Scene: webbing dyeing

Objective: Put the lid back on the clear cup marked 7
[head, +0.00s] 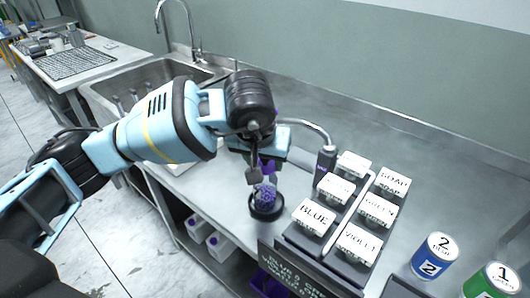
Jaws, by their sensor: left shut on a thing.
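My left gripper (261,178) points down over the front part of the steel counter, shut on a purple bumpy knob (266,196). The knob stands in the middle of a round black piece (268,214), which looks like a lid. I cannot tell whether the black piece rests on something or hangs just above the counter. I cannot make out a clear cup or a mark 7; the arm and black piece hide part of the counter. My right gripper is not in view.
Several white labelled blocks, including BLUE (314,217) and VIOLET (359,244), sit on a dark rack (294,236) close to the right. A sink (100,91) is behind left.

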